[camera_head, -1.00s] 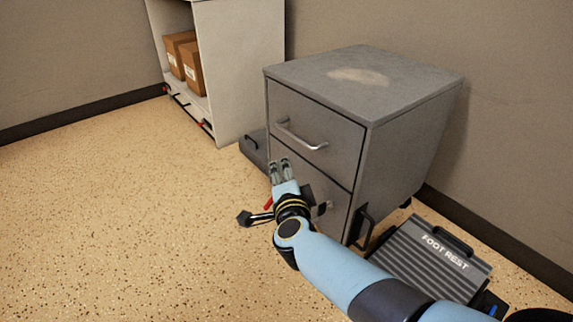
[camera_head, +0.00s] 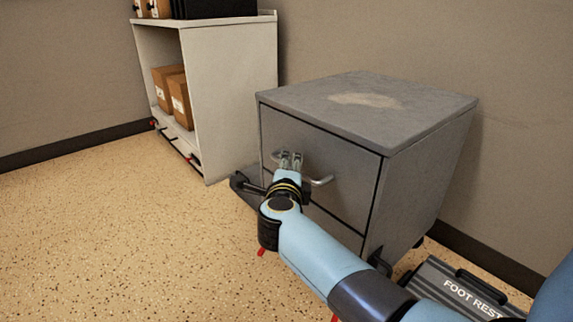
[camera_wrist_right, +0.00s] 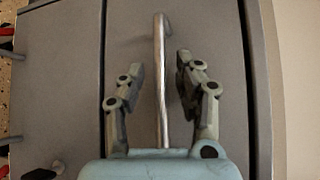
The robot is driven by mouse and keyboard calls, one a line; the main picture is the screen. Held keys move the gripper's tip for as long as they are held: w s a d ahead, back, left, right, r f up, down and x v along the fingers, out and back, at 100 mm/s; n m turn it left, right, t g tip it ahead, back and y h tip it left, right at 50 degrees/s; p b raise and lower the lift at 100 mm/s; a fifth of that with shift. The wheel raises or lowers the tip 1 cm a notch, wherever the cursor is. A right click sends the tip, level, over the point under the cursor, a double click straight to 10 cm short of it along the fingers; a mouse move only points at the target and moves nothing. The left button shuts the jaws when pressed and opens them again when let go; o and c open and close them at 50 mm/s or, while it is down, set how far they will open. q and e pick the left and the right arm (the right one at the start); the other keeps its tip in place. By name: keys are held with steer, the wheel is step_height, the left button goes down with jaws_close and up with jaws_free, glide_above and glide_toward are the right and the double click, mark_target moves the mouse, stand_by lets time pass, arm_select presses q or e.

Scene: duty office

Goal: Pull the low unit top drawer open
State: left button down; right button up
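The low unit (camera_head: 410,145) is a grey two-drawer cabinet standing against the wall. Its top drawer (camera_head: 350,185) is shut, its front flush with the body. The drawer's bar handle (camera_head: 322,181) is partly hidden behind my right gripper (camera_head: 290,158). In the right wrist view, the handle (camera_wrist_right: 161,85) runs lengthwise between the two fingers of my right gripper (camera_wrist_right: 158,75). The fingers are open, one on each side of the bar, with a visible gap on both sides. My left gripper is not in view.
A foot rest (camera_head: 462,290) lies on the floor right of the unit. A white shelf (camera_head: 230,95) with cardboard boxes (camera_head: 178,97) stands at the left. The speckled floor (camera_head: 120,230) in front and to the left is clear.

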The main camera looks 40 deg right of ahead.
steer(key=shift+w+d, duration=0.15)
jaws_close()
stand_by(0.4)
